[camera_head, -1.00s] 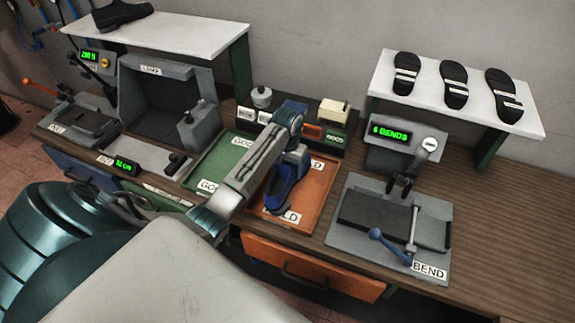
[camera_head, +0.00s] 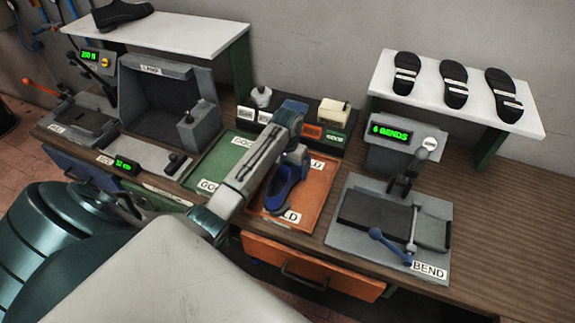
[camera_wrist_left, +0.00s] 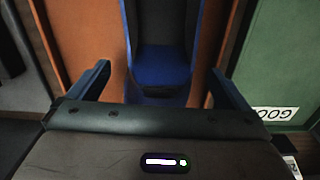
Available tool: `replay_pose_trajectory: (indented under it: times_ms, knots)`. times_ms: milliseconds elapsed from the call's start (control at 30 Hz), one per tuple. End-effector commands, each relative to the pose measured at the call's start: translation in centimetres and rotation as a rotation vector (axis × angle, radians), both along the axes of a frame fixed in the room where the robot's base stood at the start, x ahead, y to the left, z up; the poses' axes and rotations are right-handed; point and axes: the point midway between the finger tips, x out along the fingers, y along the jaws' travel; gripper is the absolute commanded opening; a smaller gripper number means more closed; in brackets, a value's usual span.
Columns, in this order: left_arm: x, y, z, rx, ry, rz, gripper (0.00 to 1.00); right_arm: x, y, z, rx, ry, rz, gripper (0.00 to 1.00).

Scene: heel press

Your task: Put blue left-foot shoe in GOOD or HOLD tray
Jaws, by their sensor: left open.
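The blue shoe (camera_head: 276,196) lies in the orange HOLD tray (camera_head: 318,192), its opening facing up. My left gripper (camera_head: 296,162) is over one end of the shoe and partly hides it. In the left wrist view the blue shoe (camera_wrist_left: 163,68) sits between the two spread fingers of my left gripper (camera_wrist_left: 160,78), with gaps on both sides. The orange tray (camera_wrist_left: 85,40) lies under it. The green GOOD tray (camera_head: 222,155) is to the left in the head view and holds no visible shoe. My right gripper is not in view.
The grey BEND fixture (camera_head: 395,225) with a blue-knobbed lever stands right of the orange tray. A dark press box (camera_head: 170,95) is on the left. Behind the trays is a dark block (camera_head: 325,125) with small labels. A white shelf (camera_head: 450,95) holds dark soles.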

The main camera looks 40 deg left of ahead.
Motion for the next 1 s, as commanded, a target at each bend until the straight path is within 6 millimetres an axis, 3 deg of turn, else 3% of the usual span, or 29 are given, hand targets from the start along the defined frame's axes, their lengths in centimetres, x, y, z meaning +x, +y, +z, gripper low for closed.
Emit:
replay_pose_trajectory:
  times_ms: [167,300,400,500,1000]
  knots:
    - [0.1,0.1,2.3,0.002,-0.007,-0.001,0.99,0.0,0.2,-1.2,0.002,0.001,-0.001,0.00]
    - [0.1,0.1,5.6,0.004,-0.008,-0.001,0.99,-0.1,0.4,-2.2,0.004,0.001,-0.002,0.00]
    - [0.1,0.0,7.9,0.001,-0.007,-0.001,0.99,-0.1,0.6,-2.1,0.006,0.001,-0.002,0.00]
    - [0.0,0.0,9.6,0.000,-0.002,-0.001,0.99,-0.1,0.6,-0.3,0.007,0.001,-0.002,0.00]
    - [0.1,0.0,10.5,0.001,-0.004,0.000,0.99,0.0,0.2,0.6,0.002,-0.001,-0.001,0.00]
